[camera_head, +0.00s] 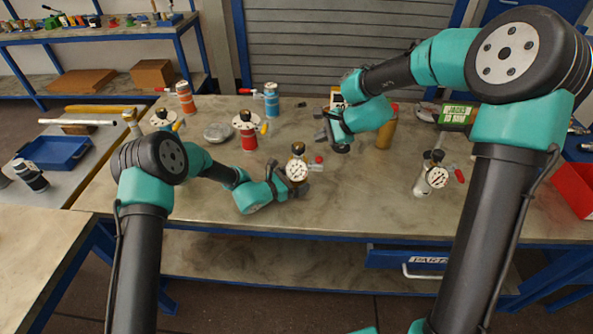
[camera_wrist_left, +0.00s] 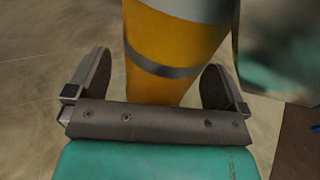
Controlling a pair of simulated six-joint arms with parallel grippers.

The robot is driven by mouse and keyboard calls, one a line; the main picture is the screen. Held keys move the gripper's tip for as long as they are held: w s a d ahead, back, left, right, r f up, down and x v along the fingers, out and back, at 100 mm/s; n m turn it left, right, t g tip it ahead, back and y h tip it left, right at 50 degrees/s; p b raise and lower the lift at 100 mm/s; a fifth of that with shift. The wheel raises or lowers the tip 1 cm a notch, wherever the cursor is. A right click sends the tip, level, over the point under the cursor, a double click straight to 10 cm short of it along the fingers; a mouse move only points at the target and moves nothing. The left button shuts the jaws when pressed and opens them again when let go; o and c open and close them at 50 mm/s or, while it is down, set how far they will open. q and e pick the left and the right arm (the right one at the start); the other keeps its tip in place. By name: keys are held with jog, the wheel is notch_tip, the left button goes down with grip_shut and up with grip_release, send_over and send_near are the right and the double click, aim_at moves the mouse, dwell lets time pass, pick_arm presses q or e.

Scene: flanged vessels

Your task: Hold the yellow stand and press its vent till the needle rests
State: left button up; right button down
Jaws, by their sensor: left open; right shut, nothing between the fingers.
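The yellow stand (camera_wrist_left: 165,65), a cylinder with a grey band, fills the middle of the left wrist view. My left gripper (camera_wrist_left: 160,85) is open, with one finger on either side of it; whether either touches cannot be told. In the head view my left gripper (camera_head: 290,190) is at a vessel with a white dial gauge (camera_head: 297,171), a brass top (camera_head: 298,148) and a red-tipped side handle (camera_head: 318,161); its body is mostly hidden. The needle is too small to read. My right gripper (camera_head: 333,142) is shut and empty, above and right of the brass top.
Behind stand a red vessel (camera_head: 249,139), a blue one (camera_head: 271,100) and an orange one (camera_head: 186,103). A mustard cylinder (camera_head: 385,135) is just right of my right gripper. A pale vessel with gauge (camera_head: 425,182) stands farther right. The table front is clear between the arms.

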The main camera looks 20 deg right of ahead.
pick_arm(q)
jog(key=v, duration=1.2)
dwell(0.4)
